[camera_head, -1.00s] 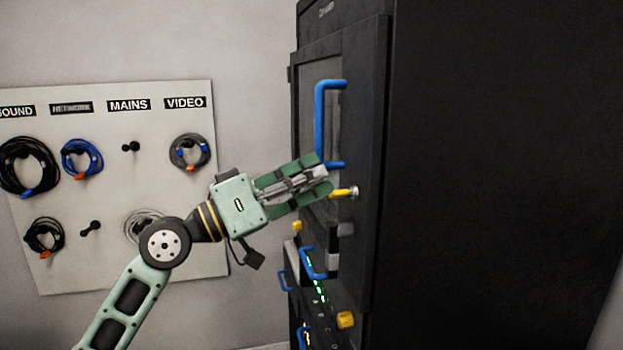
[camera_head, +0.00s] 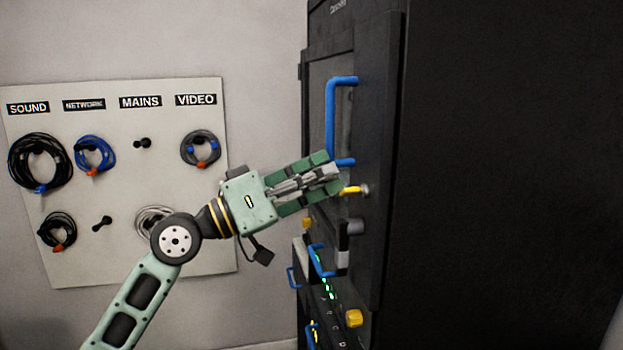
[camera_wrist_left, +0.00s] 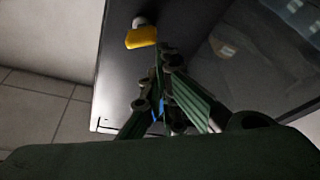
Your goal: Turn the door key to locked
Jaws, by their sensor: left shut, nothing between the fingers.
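The yellow door key (camera_head: 352,190) sits in a round grey lock on the door of a tall black cabinet (camera_head: 383,120). It also shows in the left wrist view (camera_wrist_left: 141,38), its flat bow just beyond the fingers. My left gripper (camera_head: 335,180) is shut and empty, its fingertips close to the key's left end. I cannot tell whether they touch it. The blue door handle (camera_head: 331,115) is just above the fingers. My right gripper is not in view.
More blue handles (camera_head: 316,262) and yellow knobs (camera_head: 354,318) are on the rack below the key. A white board (camera_head: 120,210) with coiled cables and pegs hangs on the wall at left. The floor shows in the wrist view.

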